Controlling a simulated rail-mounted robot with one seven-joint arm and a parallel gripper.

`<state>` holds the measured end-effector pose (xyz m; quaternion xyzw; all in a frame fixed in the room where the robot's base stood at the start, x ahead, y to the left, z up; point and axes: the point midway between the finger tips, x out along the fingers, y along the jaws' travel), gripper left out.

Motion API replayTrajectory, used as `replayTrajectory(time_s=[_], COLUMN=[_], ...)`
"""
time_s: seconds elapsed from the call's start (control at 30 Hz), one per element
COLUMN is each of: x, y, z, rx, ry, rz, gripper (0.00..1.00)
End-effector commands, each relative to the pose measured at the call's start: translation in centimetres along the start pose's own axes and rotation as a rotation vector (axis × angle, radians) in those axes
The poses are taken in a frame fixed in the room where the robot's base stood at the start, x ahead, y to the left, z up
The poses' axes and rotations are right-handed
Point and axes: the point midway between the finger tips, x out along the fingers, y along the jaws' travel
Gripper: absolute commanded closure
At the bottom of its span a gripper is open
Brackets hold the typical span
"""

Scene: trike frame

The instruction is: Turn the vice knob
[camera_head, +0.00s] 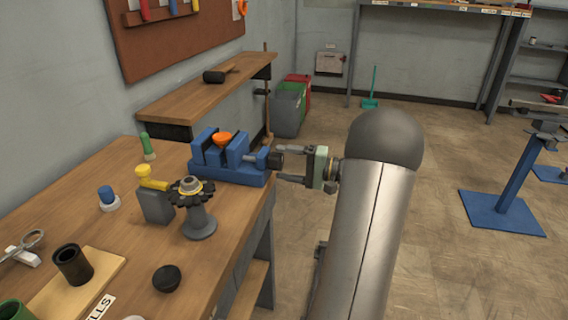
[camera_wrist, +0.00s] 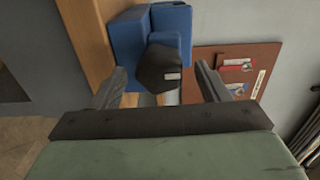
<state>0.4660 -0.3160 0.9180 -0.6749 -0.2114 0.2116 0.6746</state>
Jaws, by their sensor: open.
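The blue vice (camera_head: 225,172) stands on the wooden workbench near its right edge, with an orange piece (camera_head: 222,139) at its jaws. Its black knob (camera_head: 275,160) points right, toward my gripper (camera_head: 282,165). My gripper is open, and its fingertips are close to the knob. In the wrist view the knob (camera_wrist: 160,68) shows in front of the blue vice body (camera_wrist: 125,40), in the space between the fingers of my gripper (camera_wrist: 168,85). Both fingers look apart from the knob. Whether the fingertips reach past its near face I cannot tell.
The workbench (camera_head: 120,165) also holds a dark gear on a stand (camera_head: 193,195), a grey block with a yellow top (camera_head: 155,203), a black cup (camera_head: 72,264) and a blue-capped item (camera_head: 107,197). Bins (camera_head: 288,103) stand behind. The floor to the right is mostly open.

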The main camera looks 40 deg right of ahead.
Motion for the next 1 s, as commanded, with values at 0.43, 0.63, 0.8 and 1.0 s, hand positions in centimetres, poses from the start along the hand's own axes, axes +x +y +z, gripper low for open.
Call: replayTrajectory(time_s=[0.43, 0.63, 0.8, 1.0], x=[-10.3, -14.3, -16.1, -16.7], y=[0.1, 0.1, 0.0, 0.0], z=[-0.1, 0.0, 0.0, 0.0], rx=[0.000, 0.001, 0.001, 0.001], ry=[0.006, 0.004, 0.002, 0.001], rz=[0.001, 0.001, 0.001, 0.001], gripper=[0.31, 0.31, 0.31, 0.31])
